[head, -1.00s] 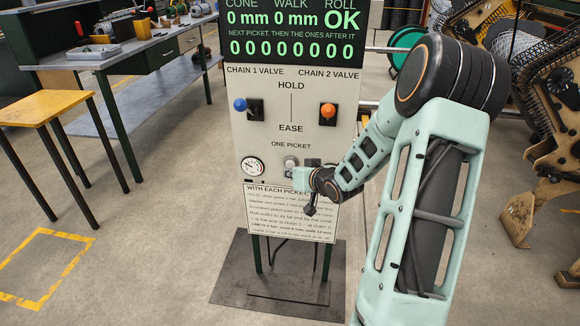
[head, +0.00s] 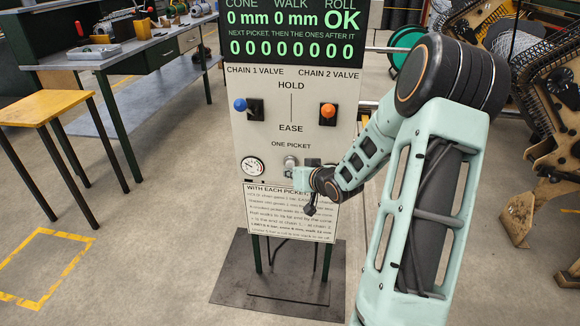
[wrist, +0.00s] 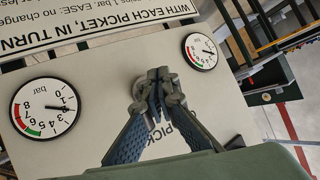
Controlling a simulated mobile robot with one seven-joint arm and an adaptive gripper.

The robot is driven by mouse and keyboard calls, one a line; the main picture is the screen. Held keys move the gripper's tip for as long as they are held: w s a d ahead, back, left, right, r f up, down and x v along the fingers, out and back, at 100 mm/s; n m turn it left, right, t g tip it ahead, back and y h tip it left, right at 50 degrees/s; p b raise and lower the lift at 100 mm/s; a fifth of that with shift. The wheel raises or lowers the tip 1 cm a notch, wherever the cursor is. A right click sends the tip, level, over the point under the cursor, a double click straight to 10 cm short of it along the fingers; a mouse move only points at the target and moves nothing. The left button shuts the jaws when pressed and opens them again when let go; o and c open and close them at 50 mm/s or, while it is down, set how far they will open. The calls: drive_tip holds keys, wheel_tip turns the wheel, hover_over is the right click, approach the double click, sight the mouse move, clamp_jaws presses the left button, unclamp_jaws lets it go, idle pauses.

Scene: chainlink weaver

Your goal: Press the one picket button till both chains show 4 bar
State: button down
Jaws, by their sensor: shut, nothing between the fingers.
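The grey round picket button (head: 290,161) sits under the label ONE PICKET on the pale panel (head: 243,137). It also shows in the wrist view (wrist: 172,84), partly hidden behind my fingertips. My gripper (wrist: 156,96) is shut and empty, with its tips right at the button; I cannot tell whether they touch it. In the head view one gauge (head: 252,167) shows; my wrist covers the other.
The display (head: 291,30) reads 0 mm, 0 mm, OK and a row of zeros. A text sign (head: 289,222) hangs below. A yellow-topped table (head: 45,107) stands left.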

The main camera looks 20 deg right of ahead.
drive_tip(key=shift+w+d, duration=0.2)
drive_tip(key=shift+w, duration=0.1)
